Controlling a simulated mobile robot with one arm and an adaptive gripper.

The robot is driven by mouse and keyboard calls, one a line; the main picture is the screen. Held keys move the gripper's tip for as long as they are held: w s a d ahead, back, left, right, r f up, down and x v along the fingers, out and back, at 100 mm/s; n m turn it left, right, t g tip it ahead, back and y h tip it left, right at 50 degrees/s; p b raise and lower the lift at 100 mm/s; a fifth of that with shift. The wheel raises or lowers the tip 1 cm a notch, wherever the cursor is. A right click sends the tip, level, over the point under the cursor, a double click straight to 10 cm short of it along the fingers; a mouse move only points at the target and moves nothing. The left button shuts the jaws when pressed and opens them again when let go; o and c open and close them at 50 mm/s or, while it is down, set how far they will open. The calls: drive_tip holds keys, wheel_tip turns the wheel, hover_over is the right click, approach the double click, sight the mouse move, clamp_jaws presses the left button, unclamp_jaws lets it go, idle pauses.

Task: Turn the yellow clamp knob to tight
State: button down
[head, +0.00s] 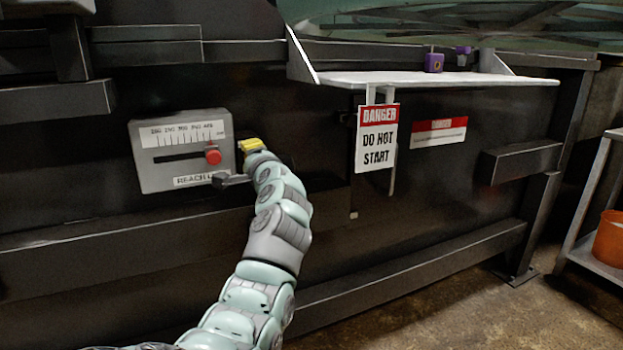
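The yellow clamp knob (250,145) shows at the right edge of a grey box (150,180) on the dark machine wall. The box has a printed scale, a dark slot and a red knob (213,156) at the slot's right end. My arm comes up from below, and my gripper (253,158) is at the yellow knob, overlapping its lower side in the picture. My wrist hides most of the gripper and part of the knob, so I cannot tell whether the fingers touch or hold it. The knob's turn position is not readable.
A white shelf (430,78) with purple items juts out at upper right. A "DANGER DO NOT START" tag (377,137) hangs below it. An orange bucket (609,240) stands on a rack at far right.

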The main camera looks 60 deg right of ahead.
drive_tip(key=shift+f, duration=0.15)
drive_tip(key=c, duration=0.6)
unclamp_jaws()
drive_tip(key=shift+o, duration=0.2)
drive_tip(key=v, duration=1.2)
drive_tip(key=shift+d, duration=0.1)
